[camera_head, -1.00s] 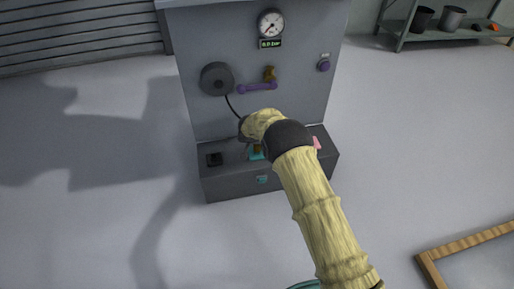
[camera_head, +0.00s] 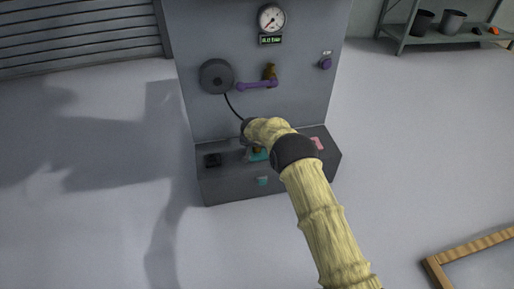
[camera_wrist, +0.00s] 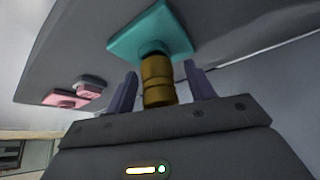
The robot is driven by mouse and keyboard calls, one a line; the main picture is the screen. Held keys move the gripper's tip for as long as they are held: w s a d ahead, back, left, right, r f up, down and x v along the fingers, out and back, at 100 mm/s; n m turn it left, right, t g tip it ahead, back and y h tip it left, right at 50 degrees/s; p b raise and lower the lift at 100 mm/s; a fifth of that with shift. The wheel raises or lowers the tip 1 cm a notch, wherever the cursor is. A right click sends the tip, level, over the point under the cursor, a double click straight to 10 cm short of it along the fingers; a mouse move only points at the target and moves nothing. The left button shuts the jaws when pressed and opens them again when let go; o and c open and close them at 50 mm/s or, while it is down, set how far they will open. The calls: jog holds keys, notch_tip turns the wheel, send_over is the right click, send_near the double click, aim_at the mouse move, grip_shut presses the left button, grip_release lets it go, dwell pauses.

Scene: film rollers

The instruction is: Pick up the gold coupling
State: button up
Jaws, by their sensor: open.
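The gold coupling (camera_wrist: 158,82) is a short ribbed cylinder, standing by a teal pad (camera_wrist: 150,32) in the wrist view. My gripper (camera_wrist: 161,72) is open, with one purple-grey finger on each side of the coupling. A gap shows between the coupling and each finger, so it is not clamped. In the head view my arm covers most of the gripper and coupling; part of the teal pad (camera_head: 258,156) shows beside the arm on the dark bench ledge.
The bench ledge (camera_head: 230,186) also carries a pink block (camera_head: 317,143) and a black block (camera_head: 212,160). Behind it, the upright panel has a gauge (camera_head: 271,18), a hose reel (camera_head: 217,76), a purple lever (camera_head: 256,85) and a brass fitting (camera_head: 270,72).

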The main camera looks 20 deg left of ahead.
jog(key=c, duration=1.2)
jog(key=shift+o, duration=0.2)
notch_tip(320, 180, up, 10)
jog(key=p, duration=0.6)
jog(key=w+d, duration=0.6)
jog(key=d, duration=0.4)
jog(key=w+d+f, duration=0.1)
jog(key=w+d, duration=0.5)
jog(key=d, duration=0.4)
jog(key=shift+w+d+f, duration=0.15)
jog(key=shift+w+f, duration=0.1)
jog(key=shift+w, duration=0.1)
